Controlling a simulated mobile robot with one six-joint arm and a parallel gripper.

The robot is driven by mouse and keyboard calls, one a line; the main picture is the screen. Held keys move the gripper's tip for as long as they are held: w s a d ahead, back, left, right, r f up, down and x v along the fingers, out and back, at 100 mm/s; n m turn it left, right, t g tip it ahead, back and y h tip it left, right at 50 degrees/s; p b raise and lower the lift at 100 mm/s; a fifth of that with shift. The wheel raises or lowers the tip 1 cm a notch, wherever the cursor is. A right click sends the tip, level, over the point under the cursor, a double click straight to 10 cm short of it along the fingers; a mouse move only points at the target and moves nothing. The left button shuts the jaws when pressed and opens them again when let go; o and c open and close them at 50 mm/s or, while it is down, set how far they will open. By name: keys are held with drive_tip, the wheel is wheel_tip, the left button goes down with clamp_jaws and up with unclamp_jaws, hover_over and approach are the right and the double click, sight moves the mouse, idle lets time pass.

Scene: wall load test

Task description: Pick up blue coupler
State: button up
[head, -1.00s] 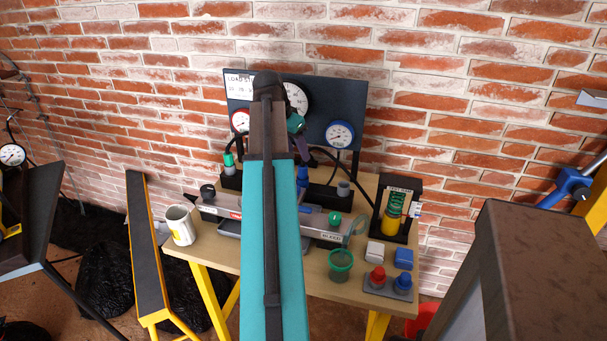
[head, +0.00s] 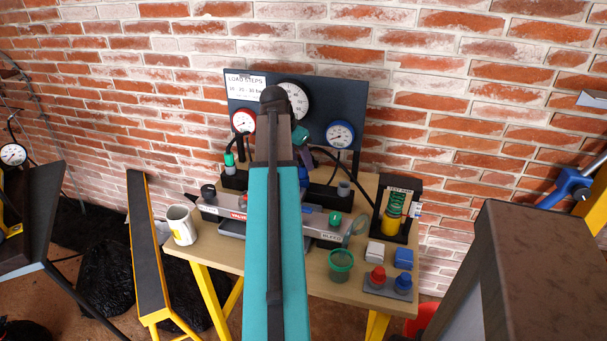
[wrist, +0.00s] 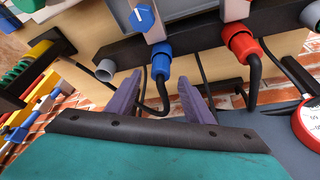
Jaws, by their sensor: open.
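The blue coupler (wrist: 160,62) hangs from a dark manifold bar in the wrist view, with a black hose bending away from its end. In the head view the blue coupler (head: 304,177) is partly hidden beside my arm. My gripper (wrist: 159,78) is open, with purple fingers on either side of the coupler's lower end and the hose. The coupler appears between the fingertips; whether either finger touches it cannot be told. In the head view my arm covers most of the gripper.
A red coupler (wrist: 243,45) with its own hose sits beside the blue one. A grey stub (wrist: 105,70) is on the other side. The gauge panel (head: 350,105) stands behind the bench.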

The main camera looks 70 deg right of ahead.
sight(303, 166)
drive_tip(key=shift+x, duration=2.15)
drive_tip(key=shift+w+a, duration=0.1)
drive_tip(key=shift+a, duration=0.05)
drive_tip(key=c, duration=1.1)
